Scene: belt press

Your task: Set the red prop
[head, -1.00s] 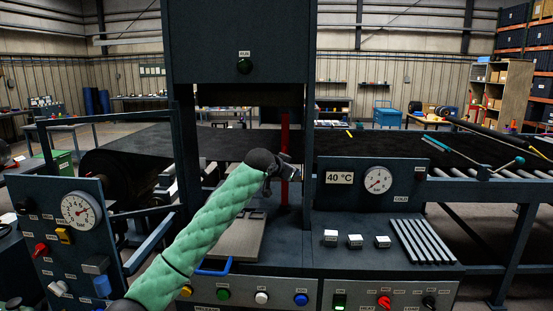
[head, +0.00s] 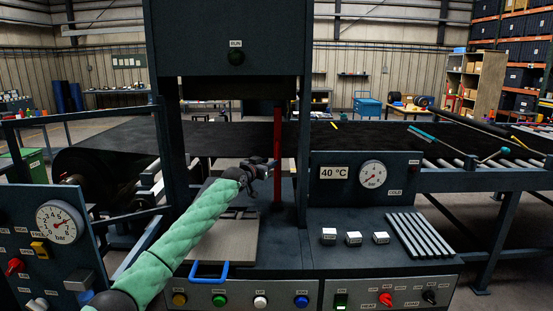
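The red prop (head: 278,140) is a slim upright bar in the opening of the dark press, near its right post. Its lower end is at the press bed and its top reaches the underside of the upper block. My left gripper (head: 270,166), on the green-sleeved arm, is at the prop's left side, around its mid-height. Its dark fingertips are at or very near the prop; whether they touch or grip it is too small to tell. My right gripper is not in view.
A panel with a gauge (head: 372,174) and a 40 °C display stands right of the press. Another gauge panel (head: 60,222) is at left. A dark belt (head: 390,142) runs behind.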

